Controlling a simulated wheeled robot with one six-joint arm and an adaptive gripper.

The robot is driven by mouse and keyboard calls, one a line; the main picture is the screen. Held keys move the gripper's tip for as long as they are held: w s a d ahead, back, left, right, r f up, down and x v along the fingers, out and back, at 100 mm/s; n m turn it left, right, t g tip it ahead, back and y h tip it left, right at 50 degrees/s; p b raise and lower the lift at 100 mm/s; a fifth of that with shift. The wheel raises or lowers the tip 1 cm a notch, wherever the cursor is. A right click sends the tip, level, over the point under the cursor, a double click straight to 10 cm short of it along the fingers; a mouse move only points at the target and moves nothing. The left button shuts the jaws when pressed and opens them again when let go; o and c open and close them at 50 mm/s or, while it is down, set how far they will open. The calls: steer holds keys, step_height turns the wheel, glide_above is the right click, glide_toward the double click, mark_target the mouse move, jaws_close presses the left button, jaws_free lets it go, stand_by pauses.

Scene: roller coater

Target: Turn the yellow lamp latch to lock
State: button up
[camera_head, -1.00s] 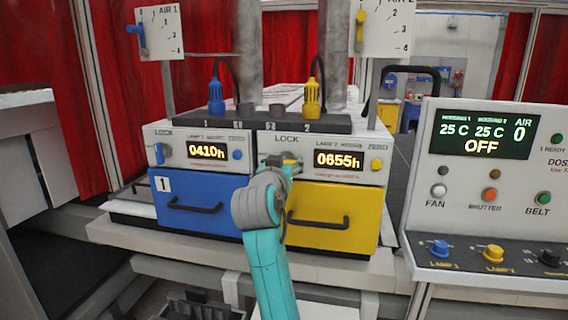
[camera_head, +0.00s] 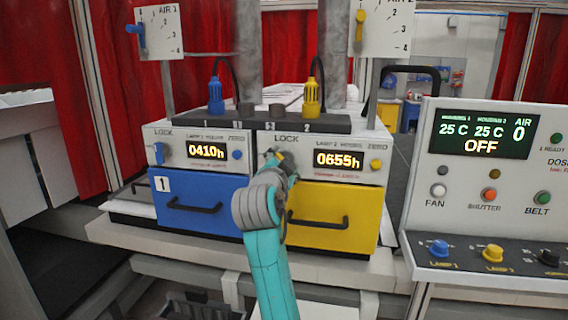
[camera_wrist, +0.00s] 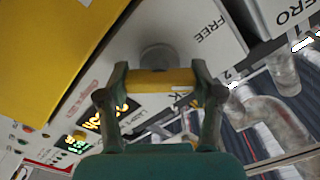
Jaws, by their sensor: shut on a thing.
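The yellow lamp latch (camera_wrist: 160,80) is a short yellow bar on a round grey pivot on the white lamp 2 panel. My gripper (camera_wrist: 161,88) is shut on it, with one finger at each end of the bar. In the head view my gripper (camera_head: 279,160) is at the panel, just below the LOCK label and left of the 0655h display (camera_head: 338,159). It sits tilted and hides most of the latch there. In the wrist view the panel appears rotated, with a FREE label (camera_wrist: 212,31) beside the pivot.
The yellow drawer (camera_head: 333,209) with a dark handle is below the panel. The blue drawer (camera_head: 198,206) and blue lamp latch (camera_head: 159,153) are to the left. A yellow knob (camera_head: 376,164) is at the panel's right. The control console (camera_head: 480,187) stands further right.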

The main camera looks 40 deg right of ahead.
steer(key=m, duration=0.4)
steer(key=shift+m, duration=0.3)
steer(key=m, duration=0.4)
steer(key=shift+f+m, duration=0.1)
steer(key=shift+m, duration=0.3)
steer(key=o, duration=1.2)
steer(key=shift+c, duration=0.2)
steer(key=shift+s+a, duration=0.1)
steer(key=v, duration=1.1)
steer(key=shift+s+a, duration=0.3)
